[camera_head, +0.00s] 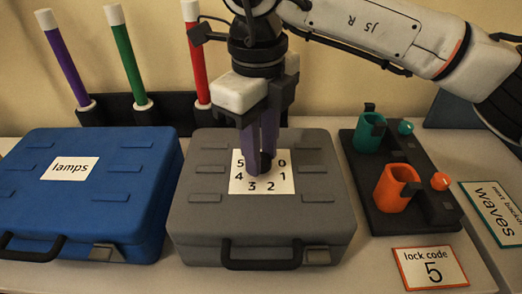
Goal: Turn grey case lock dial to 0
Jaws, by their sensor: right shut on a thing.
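The grey case (197,215) lies closed in the middle of the table, its black handle towards me. On its lid is a white plate (285,188) with the digits 0 to 5 set in a ring. My right gripper (262,165) comes down from above, its purple fingers shut on the dark lock dial (266,161) at the plate's centre. The fingers hide most of the dial, so I cannot tell which digit it points at. My left gripper is not in view.
A blue case (100,200) labelled "lamps" lies left. A black rack (420,205) with teal and orange cups stands right. A card (430,268) reads "lock code 5". A "waves" sign (495,210) lies far right. Purple, green and red sticks (124,55) stand behind.

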